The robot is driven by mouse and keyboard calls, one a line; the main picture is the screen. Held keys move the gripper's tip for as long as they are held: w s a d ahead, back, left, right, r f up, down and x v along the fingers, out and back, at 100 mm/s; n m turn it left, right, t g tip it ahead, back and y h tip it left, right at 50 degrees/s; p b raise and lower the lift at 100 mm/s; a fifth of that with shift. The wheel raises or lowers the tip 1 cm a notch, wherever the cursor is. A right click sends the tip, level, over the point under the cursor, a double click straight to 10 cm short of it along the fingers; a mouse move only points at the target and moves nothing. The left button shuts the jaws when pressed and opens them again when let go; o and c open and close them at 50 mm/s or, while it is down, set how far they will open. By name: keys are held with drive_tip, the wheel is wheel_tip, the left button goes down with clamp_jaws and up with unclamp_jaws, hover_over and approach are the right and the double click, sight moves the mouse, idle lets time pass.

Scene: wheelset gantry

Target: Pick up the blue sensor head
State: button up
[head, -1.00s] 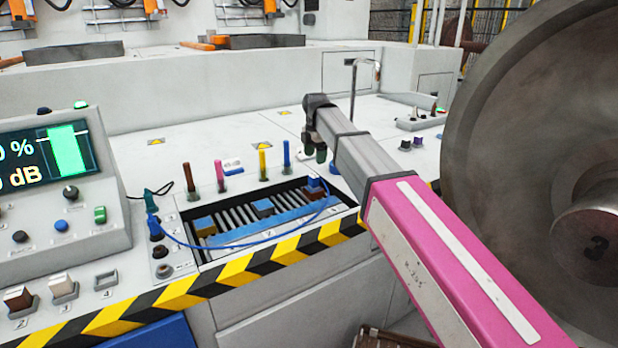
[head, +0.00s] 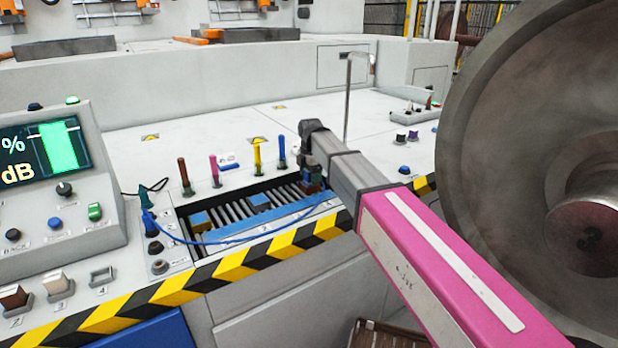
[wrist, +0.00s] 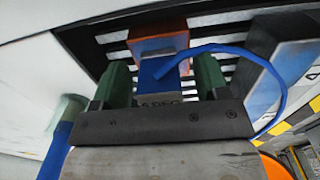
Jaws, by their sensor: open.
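The blue sensor head (wrist: 158,74) shows in the wrist view between the two green fingers of my gripper (wrist: 161,82), with a blue cable curving off it to the right. It sits against an orange-brown block (wrist: 160,42). My gripper is open, with its fingers on either side of the sensor head; I cannot tell whether they touch it. In the head view my gripper (head: 311,176) is low at the right end of the recessed roller bay, where it largely hides the sensor head.
Brown, pink, yellow and blue pegs (head: 282,151) stand behind the bay. The blue cable (head: 235,241) runs left to the console side. A striped edge (head: 265,250) borders the front. A large wheel (head: 520,140) stands close on the right. Open white deck lies behind.

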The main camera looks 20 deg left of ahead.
drive_tip(key=shift+f, duration=0.1)
drive_tip(key=c, duration=1.1)
